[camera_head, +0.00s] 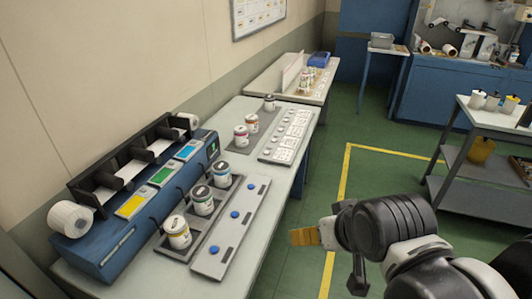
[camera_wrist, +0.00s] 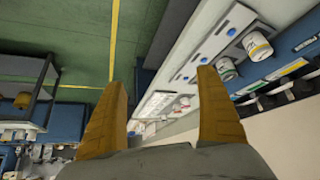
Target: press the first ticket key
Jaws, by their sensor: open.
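A long grey strip (camera_head: 225,240) with three round blue keys and dark slots lies along the table's front edge. The blue keys are the near one (camera_head: 214,249), the middle one (camera_head: 235,214) and the far one (camera_head: 249,187). No readable label shows which is first. The strip also shows in the wrist view (camera_wrist: 208,48), beyond my right finger. My gripper (camera_head: 302,236) is to the right of the table, over the green floor, apart from the strip. In the wrist view its two orange fingers (camera_wrist: 163,77) are spread, with nothing between them.
A white key panel (camera_head: 285,138) lies farther along the table. A grey cart (camera_head: 480,160) stands right; floor between is clear.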

